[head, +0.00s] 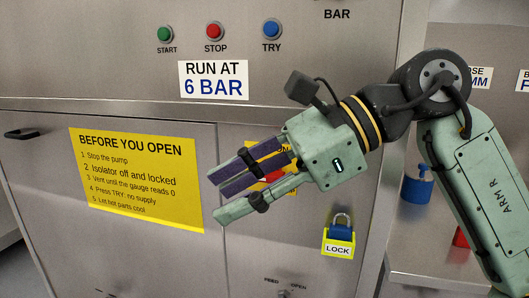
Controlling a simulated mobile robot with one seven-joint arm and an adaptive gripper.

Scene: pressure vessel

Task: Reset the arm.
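My arm (487,185) comes in from the right side of the head view, pale green with "ARM R" on its link. Its wrist is bent so that my gripper (226,198) points left and slightly down, in front of the steel cabinet. The fingers have purple pads and stand apart from the lower green finger, with nothing seen between them. The gripper hides part of a yellow panel with a red part (273,176) behind it. I cannot tell whether the fingers touch anything.
The cabinet carries START (165,34), STOP (215,30) and TRY (271,28) buttons, a "RUN AT 6 BAR" label (213,80) and a yellow notice (137,178). A blue padlock (340,229) sits at the LOCK plate below my wrist. Another blue lock (417,187) is behind my arm.

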